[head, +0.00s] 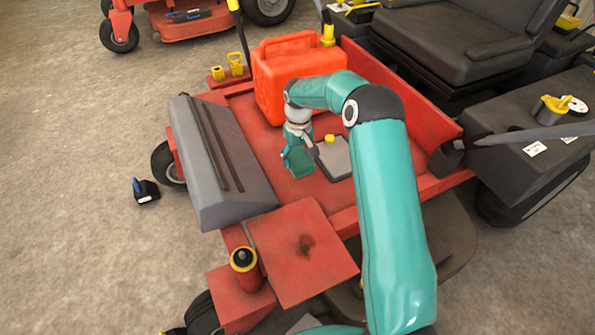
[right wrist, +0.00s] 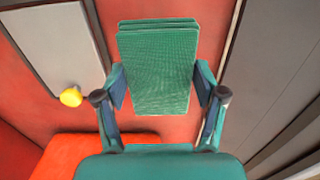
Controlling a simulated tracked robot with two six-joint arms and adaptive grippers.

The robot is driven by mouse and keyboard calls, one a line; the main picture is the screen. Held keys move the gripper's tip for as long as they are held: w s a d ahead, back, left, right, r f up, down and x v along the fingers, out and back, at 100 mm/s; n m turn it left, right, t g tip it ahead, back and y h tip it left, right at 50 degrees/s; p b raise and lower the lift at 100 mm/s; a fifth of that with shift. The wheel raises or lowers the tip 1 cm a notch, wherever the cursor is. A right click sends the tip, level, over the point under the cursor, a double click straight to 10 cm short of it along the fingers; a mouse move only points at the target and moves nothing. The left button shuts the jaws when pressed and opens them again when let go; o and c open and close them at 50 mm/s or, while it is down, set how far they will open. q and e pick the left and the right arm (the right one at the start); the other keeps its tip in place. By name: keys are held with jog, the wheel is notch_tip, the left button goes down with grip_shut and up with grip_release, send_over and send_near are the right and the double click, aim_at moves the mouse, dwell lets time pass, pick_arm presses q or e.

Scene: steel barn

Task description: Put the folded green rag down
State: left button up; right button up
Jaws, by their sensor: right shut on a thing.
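The folded green rag (right wrist: 157,65) is a layered rectangular pad in the right wrist view. My right gripper (right wrist: 160,88) is shut on it, with one finger on each side edge. In the head view my right gripper (head: 298,150) points down over the red deck (head: 262,133) of the mower, in front of the orange jerrycan and left of a grey plate. The rag shows there only as a small green patch (head: 299,168) below the fingers. I cannot tell whether it touches the deck. My left gripper is not in view.
The orange jerrycan (head: 296,66) stands behind the gripper. A grey plate (head: 335,160) with a yellow knob lies to its right, and a sloped grey cover (head: 212,160) is to its left. The red deck between them is bare. The black seat (head: 450,45) is at the back right.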

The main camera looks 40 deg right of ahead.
aim_at(298, 158)
jog(key=shift+f+b, duration=0.55)
jog(key=shift+f, duration=2.1)
jog(key=shift+f, duration=0.1)
jog(key=shift+f, duration=0.15)
jog(key=o, duration=1)
jog(key=shift+r, duration=0.2)
notch_tip(298, 158, up, 17)
jog(key=p, duration=0.4)
jog(key=shift+a+f, duration=0.15)
